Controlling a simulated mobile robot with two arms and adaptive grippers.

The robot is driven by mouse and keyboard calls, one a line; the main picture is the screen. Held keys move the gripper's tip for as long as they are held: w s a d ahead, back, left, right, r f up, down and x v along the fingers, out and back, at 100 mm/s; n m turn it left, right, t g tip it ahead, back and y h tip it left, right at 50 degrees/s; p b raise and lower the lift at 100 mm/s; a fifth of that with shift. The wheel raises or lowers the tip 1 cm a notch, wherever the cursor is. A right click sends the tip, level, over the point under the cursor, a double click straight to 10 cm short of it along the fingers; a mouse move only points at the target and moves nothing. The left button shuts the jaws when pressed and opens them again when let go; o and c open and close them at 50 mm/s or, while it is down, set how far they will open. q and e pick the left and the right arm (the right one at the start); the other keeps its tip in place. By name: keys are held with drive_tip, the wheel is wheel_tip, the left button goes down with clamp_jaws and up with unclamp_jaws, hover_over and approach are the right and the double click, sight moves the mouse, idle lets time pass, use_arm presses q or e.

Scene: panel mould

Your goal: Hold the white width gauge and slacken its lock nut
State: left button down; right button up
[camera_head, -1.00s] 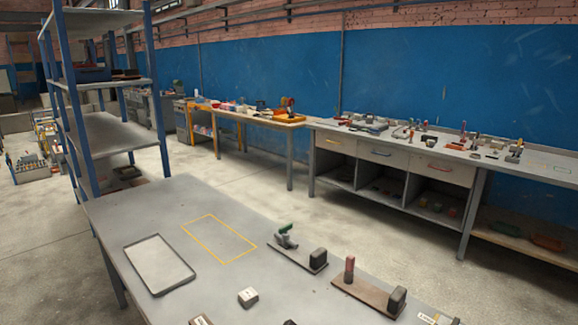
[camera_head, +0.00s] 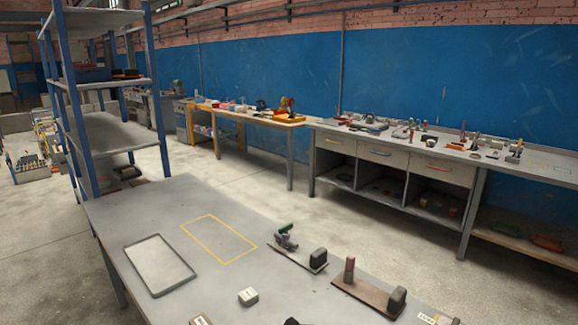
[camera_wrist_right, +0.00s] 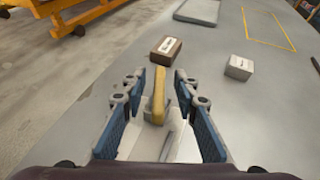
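My right gripper (camera_wrist_right: 159,78) is open in the right wrist view, its two blue-padded fingers apart. Between and below them lies a pale whitish piece (camera_wrist_right: 148,146) with an upright yellow bar (camera_wrist_right: 158,96). It may be the white width gauge, but the fingers and wrist hide part of it. I see a gap on both sides of the yellow bar. I cannot make out a lock nut. My left gripper is not in view.
On the grey table (camera_head: 150,205) are a small white block (camera_head: 248,296), a brown labelled box (camera_wrist_right: 166,50), a shallow tray (camera_head: 160,266) and a yellow outlined rectangle (camera_head: 218,239). Two fixtures, one with a green part (camera_head: 285,229) and one with a red handle (camera_head: 349,268), stand at the right.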

drive_tip(key=shift+d, duration=0.1)
drive_tip(key=v, duration=1.2)
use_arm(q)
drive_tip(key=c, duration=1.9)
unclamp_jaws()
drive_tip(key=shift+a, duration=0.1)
